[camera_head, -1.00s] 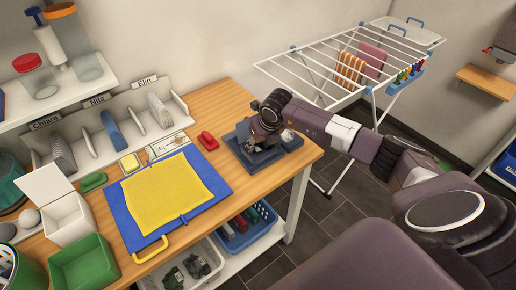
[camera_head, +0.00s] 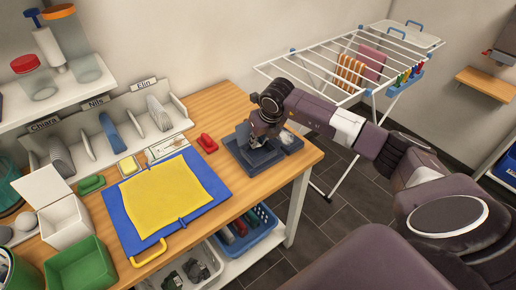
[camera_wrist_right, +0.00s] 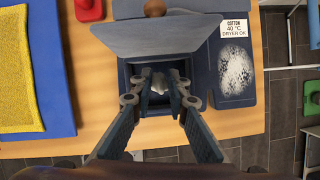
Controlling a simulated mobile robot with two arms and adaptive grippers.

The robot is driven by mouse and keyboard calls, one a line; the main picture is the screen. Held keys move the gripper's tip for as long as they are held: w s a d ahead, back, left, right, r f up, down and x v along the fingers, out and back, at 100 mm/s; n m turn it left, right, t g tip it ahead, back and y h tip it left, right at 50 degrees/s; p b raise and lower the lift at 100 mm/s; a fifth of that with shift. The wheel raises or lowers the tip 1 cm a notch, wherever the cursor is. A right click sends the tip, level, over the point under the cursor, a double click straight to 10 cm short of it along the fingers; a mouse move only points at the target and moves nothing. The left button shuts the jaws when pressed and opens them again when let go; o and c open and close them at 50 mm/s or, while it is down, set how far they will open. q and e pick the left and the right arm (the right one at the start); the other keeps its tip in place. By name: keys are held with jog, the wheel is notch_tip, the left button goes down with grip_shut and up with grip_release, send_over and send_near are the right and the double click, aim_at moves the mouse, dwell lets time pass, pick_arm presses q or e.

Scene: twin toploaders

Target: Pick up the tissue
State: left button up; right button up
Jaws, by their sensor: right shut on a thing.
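The tissue (camera_wrist_right: 158,86) is a small white piece in a dark blue box (camera_wrist_right: 142,108) with a raised lid, on the wooden table. My right gripper (camera_wrist_right: 159,82) reaches down into the box, its fingertips on either side of the tissue and shut on it. Much of the tissue is hidden by the fingers. In the head view my right gripper (camera_head: 258,141) stands over the box near the table's right end. My left gripper is not in view.
A yellow cloth (camera_head: 165,196) lies on a blue board to the left, with a red object (camera_head: 207,144) between. A drying rack (camera_head: 345,62) stands beyond the table.

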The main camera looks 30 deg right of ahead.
notch_tip(320, 180, up, 17)
jog(key=b, duration=0.4)
jog(key=shift+f, duration=0.2)
dwell(0.6)
